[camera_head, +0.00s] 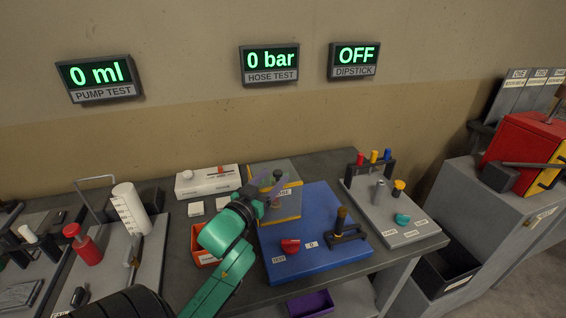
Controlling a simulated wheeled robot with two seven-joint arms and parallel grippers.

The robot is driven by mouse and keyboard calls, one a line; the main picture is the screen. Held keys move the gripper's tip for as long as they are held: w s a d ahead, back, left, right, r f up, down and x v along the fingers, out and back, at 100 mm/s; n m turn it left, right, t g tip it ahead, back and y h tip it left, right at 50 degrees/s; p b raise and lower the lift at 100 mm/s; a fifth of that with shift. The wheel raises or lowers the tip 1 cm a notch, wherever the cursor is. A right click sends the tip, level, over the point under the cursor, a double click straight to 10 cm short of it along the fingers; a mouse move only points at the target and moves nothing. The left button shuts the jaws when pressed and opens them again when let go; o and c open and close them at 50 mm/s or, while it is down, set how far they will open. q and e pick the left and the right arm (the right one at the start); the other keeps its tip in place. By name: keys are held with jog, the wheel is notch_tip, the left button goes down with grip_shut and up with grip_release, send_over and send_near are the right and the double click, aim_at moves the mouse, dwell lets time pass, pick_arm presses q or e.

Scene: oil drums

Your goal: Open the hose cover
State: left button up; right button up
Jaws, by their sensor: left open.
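The hose cover (290,207) looks like the yellow-edged grey panel at the back of the table, with a partly hidden label ending in "SE". A dark knob (278,175) stands on it. My left arm, teal and black, reaches up from the bottom, and my left gripper (268,187) is over the cover at the knob. Its fingers are open and look to be on either side of the knob; I cannot tell whether they touch it. The gripper hides part of the cover. My right gripper is not in view.
A blue board (305,232) with a red knob (290,246) and an upright lever (341,218) lies in front of the cover. A grey board (395,215) stands right, an orange bin (205,258) left. The wall display (270,62) reads 0 bar.

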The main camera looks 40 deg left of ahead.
aim_at(284, 167)
pick_arm(q)
jog(key=w, duration=0.3)
jog(key=w+a, duration=0.1)
jog(key=w, duration=0.2)
jog(key=shift+a+p, duration=0.2)
jog(key=shift+p, duration=0.2)
jog(key=shift+w+d, duration=0.1)
jog(key=shift+w, duration=0.25)
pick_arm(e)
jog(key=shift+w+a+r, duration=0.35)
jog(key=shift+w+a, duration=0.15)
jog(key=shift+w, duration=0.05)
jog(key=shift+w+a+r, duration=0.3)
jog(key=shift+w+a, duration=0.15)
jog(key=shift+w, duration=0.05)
pick_arm(q)
jog(key=shift+f, duration=0.1)
grip_shut()
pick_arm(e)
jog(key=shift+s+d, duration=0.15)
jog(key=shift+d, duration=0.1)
